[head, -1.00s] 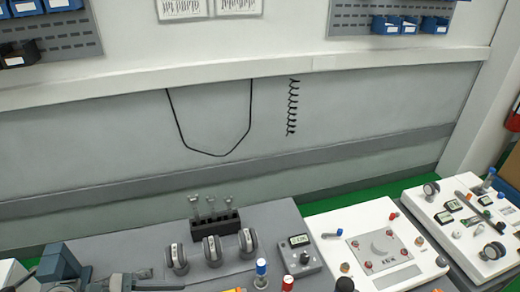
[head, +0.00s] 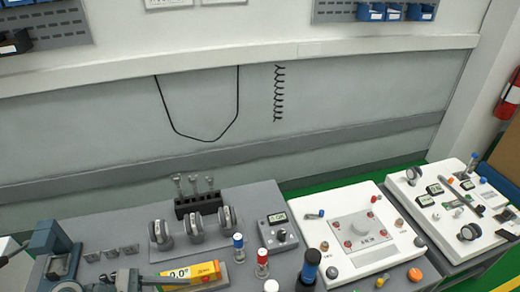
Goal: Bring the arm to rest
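Neither of my grippers shows in the head view, and I see no part of either arm that I can be sure of. The grey cart top (head: 110,236) fills the lower left. On it are a black rack (head: 199,203) with several clear-stemmed pieces and a row of round grey dial units (head: 194,230). A grey box with a small display (head: 278,232) stands to their right. A white panel unit (head: 355,232) with several knobs is right of centre.
A second white unit (head: 460,207) stands at the right. A blue-grey clamp-like device (head: 54,249), a yellow box (head: 192,275) and a dark cylinder (head: 308,270) are near the bottom edge. A red extinguisher (head: 508,101) is at the far right. The wall (head: 340,105) rises behind.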

